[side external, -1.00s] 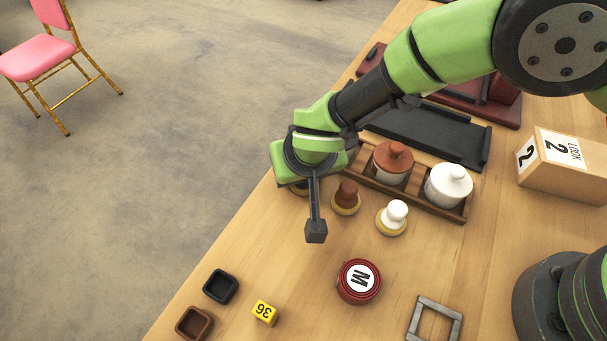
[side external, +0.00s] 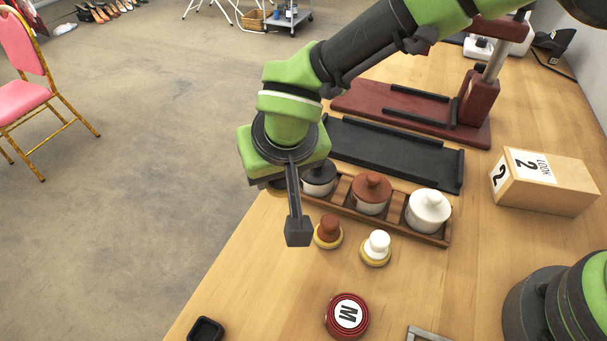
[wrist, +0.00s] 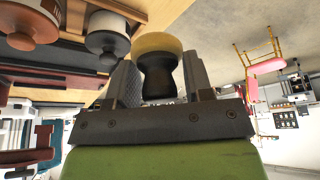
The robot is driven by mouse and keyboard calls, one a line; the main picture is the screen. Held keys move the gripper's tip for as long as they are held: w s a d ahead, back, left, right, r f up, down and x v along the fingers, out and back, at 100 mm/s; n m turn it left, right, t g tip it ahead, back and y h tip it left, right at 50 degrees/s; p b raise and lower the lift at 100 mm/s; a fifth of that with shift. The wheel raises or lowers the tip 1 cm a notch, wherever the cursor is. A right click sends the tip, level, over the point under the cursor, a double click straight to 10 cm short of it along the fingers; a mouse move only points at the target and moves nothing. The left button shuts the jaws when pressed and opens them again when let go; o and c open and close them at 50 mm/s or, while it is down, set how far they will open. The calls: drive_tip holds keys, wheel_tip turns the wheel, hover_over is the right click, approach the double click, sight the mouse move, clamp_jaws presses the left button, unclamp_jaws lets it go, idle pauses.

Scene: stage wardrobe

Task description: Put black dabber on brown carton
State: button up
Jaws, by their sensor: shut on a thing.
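The black dabber (wrist: 158,80), a dark waisted handle with a yellow round pad, is between the fingers of my gripper (wrist: 158,88) in the wrist view. My gripper is shut on its handle, with the pad beyond the fingertips. In the side external view my gripper (side external: 298,232) hangs at the table's left edge, left of the brown dabber, and the black dabber is mostly hidden behind my wrist. The brown carton (side external: 560,190), a box with white labels reading LOOK and 2, sits at the right of the table, well apart from my gripper.
A brown dabber (side external: 329,226) and a white dabber (side external: 377,246) stand before a wooden rack (side external: 398,221) with black, brown and white lidded pots. A black tray (side external: 390,155) and a dark red stand (side external: 478,105) lie behind. A red M tin (side external: 347,316) is at the front.

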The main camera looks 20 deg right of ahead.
drive_tip(key=shift+r, duration=0.55)
drive_tip(key=shift+w+d, duration=0.15)
drive_tip(key=shift+d, duration=0.1)
drive_tip(key=w+d+r+m+g+h, duration=0.1)
drive_tip(key=d+r+m+g+h, duration=0.1)
drive_tip(key=d+m, duration=0.8)
drive_tip(key=w+d+r+m+g+h, duration=0.15)
drive_tip(key=d+m, duration=0.35)
drive_tip(key=d, duration=1.1)
drive_tip(key=s+d+r+m+g, duration=0.1)
drive_tip(key=s+d+m+g, duration=0.1)
drive_tip(key=s+d+m, duration=0.3)
drive_tip(key=s+d+r+m+g, duration=0.1)
drive_tip(key=s+d+m, duration=0.1)
drive_tip(key=d+m, duration=0.35)
drive_tip(key=m+g+y, duration=0.2)
drive_tip(key=m, duration=0.4)
hover_over(562, 175)
drive_tip(key=w, duration=0.1)
drive_tip(key=f, duration=0.3)
drive_tip(key=shift+a+f, duration=0.25)
drive_tip(key=shift+f, duration=0.15)
drive_tip(key=shift+w+f, duration=0.1)
drive_tip(key=shift+f, duration=2.15)
